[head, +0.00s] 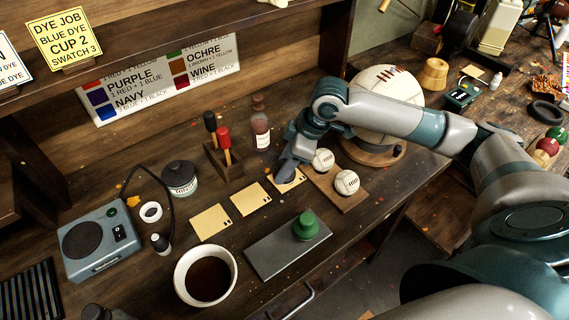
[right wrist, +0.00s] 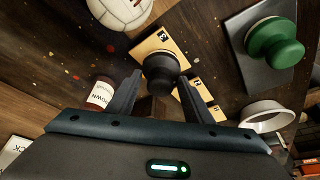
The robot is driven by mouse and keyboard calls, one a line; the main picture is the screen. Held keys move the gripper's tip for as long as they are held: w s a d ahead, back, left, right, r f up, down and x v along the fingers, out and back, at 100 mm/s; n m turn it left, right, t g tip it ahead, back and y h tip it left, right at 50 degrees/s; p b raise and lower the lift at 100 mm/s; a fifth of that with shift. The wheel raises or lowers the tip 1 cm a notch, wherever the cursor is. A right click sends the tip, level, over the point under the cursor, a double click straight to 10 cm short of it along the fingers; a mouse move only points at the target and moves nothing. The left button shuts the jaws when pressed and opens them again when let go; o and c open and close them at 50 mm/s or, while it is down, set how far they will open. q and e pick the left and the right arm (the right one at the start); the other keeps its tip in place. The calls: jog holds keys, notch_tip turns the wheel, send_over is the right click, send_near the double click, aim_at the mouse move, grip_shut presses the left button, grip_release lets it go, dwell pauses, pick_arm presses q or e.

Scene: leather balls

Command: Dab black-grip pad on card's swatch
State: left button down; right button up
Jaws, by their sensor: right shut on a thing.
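My right gripper (head: 285,176) reaches down to the rightmost of the three tan cards. In the right wrist view, its fingers (right wrist: 159,78) are shut on the black-grip pad (right wrist: 160,76). The pad stands over or against the card marked 3 (right wrist: 150,44); I cannot tell whether it touches. The pad hides part of that card and any swatch under it. In the head view card 3 (head: 297,177) is partly covered by the gripper. The middle card (head: 250,199) and left card (head: 211,222) lie flat in a row. My left gripper is not in view.
A green-grip pad (head: 306,226) stands on a grey slab (head: 270,257). A white bowl of dark liquid (head: 234,275), a wooden holder (head: 221,165), a brown bottle (head: 260,128) and two white balls (head: 346,182) stand nearby. A yellow sign (head: 66,40) reads swatch 3.

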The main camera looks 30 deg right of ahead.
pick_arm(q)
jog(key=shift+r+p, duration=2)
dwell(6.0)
